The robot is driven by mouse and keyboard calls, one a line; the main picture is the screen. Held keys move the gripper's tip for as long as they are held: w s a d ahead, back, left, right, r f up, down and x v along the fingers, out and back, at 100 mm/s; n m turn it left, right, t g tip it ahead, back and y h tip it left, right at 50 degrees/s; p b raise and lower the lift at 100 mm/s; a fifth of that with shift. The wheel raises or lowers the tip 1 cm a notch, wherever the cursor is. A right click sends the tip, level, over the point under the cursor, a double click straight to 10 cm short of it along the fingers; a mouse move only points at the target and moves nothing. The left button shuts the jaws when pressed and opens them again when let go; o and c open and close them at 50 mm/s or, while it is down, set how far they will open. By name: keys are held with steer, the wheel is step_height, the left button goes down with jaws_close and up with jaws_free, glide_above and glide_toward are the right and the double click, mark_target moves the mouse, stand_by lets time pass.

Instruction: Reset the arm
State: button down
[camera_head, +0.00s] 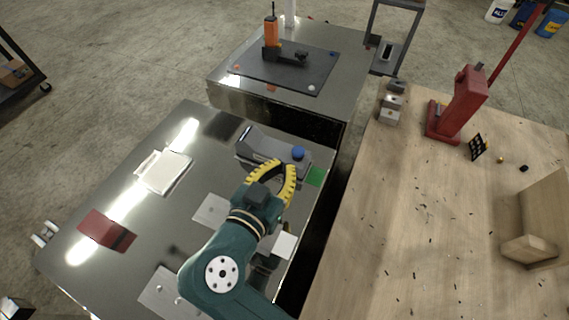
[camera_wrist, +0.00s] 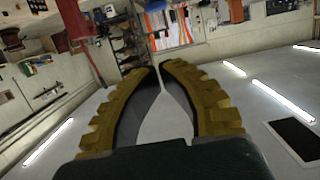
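My gripper (camera_head: 284,164) has yellow ribbed, curved fingers on a dark teal arm. In the head view it is above the shiny metal table (camera_head: 205,135), just in front of a grey device (camera_head: 262,145) with a blue knob (camera_head: 298,153). In the wrist view the fingertips (camera_wrist: 158,67) come together at the top, with a narrow teardrop gap below them. Nothing shows held between the fingers. My arm hides part of the table beneath it.
On the metal table lie a white pad (camera_head: 163,171), a red block (camera_head: 106,231) and a green patch (camera_head: 317,177). A second metal table (camera_head: 232,92) stands behind. The wooden table (camera_head: 400,215) at right holds a red press (camera_head: 460,105). A dark gap separates the tables.

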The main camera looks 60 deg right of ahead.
stand_by(0.8)
steer(key=w+a+r+n+t+y, duration=0.85)
steer(key=w+a+r+t, duration=0.45)
steer(key=r+t, duration=0.35)
steer(key=s+a+r+n+t+y, duration=0.3)
steer(key=a+r+n+t+y, duration=0.2)
steer(key=a+r+n, duration=0.25)
step_height(320, 180, up, 15)
steer(key=n+y+p, duration=0.1)
steer(key=p, duration=1.3)
steer(key=shift+a+n+t+p, duration=0.3)
steer(key=shift+a+t+p, duration=0.05)
steer(key=shift+a+p, duration=0.05)
stand_by(1.7)
